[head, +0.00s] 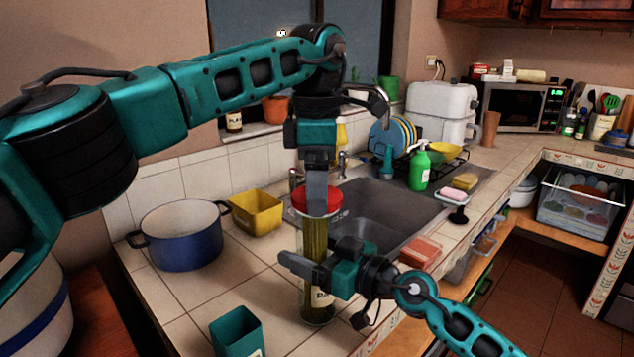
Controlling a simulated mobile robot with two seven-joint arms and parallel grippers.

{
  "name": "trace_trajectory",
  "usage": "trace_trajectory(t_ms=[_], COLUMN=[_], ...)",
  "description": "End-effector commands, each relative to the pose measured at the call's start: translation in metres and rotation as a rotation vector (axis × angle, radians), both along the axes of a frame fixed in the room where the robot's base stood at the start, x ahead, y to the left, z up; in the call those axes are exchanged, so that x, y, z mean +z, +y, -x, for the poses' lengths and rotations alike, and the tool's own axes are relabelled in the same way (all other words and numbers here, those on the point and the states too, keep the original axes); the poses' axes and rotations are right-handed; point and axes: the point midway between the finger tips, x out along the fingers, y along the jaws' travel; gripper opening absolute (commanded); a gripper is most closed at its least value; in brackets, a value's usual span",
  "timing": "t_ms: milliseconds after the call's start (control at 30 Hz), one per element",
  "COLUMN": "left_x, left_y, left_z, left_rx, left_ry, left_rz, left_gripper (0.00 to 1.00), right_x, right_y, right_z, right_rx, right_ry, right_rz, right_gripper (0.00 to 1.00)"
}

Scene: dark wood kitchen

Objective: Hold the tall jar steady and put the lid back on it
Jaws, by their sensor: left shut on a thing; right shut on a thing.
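The tall jar (315,240) is clear, filled with long yellowish sticks like pasta, and stands upright on the tiled counter. A partly hidden label shows low on its side. My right gripper (315,268) is shut around the jar's middle from the right. The red lid (318,201) is at the jar's top, level. My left gripper (317,200) points down from above and is shut on the lid. Its fingers hide part of the lid, and I cannot tell whether the lid is seated on the rim or just above it.
A blue pot (182,240) and a yellow container (257,212) stand left of the jar. A teal container (237,333) stands in front. The sink (385,205) lies behind right, with a green spray bottle (419,170) and a brick-red block (420,251) near it.

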Motion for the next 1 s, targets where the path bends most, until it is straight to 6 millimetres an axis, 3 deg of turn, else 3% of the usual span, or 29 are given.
trace_trajectory(t_ms=[167, 200, 400, 700, 1000], left_x=[0.0, 0.0, 0.0, 0.005, 0.049], left_y=[0.0, 0.0, 0.0, 0.0, -0.001], left_z=[0.001, 0.001, 0.0, 0.0, 0.0], left_rx=[-0.058, -0.058, -0.056, -0.054, -0.054], left_ry=[0.001, 0.001, 0.001, -0.001, -0.003], left_rz=[0.001, 0.001, 0.0, 0.001, 0.001], left_gripper=[0.44, 0.81, 1.0, 1.0, 1.0], right_x=[-0.001, -0.001, -0.001, -0.001, -0.001], right_y=[0.0, 0.0, 0.0, 0.0, 0.0], right_z=[0.0, 0.0, 0.0, 0.0, 0.0], right_rx=[-0.001, -0.001, -0.001, 0.0, 0.0], right_ry=[0.001, 0.001, 0.001, 0.0, 0.0], right_rz=[0.001, 0.0, 0.001, 0.001, 0.001], right_gripper=[0.0, 0.0, 0.0, 0.0, 0.0])
